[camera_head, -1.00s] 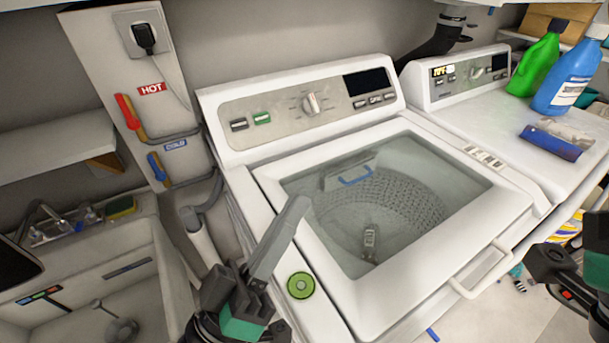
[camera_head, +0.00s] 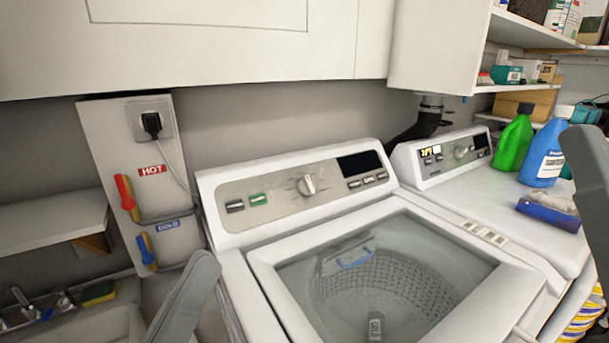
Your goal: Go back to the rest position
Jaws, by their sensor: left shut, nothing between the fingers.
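My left gripper (camera_head: 203,262) shows as a grey pair of fingers, closed together and empty. It points up in front of the washing machine's left side, at the lower left of the head view. My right gripper (camera_head: 580,140) shows only as a grey finger part at the right edge, in front of the right-hand machine's top. Whether it is open or shut cannot be told. The rest of both arms is out of view.
A second machine (camera_head: 475,195) holds a green bottle (camera_head: 514,140), a blue bottle (camera_head: 541,155) and a blue packet (camera_head: 548,212). White cabinets (camera_head: 230,50) hang above. A sink (camera_head: 70,325) is at lower left.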

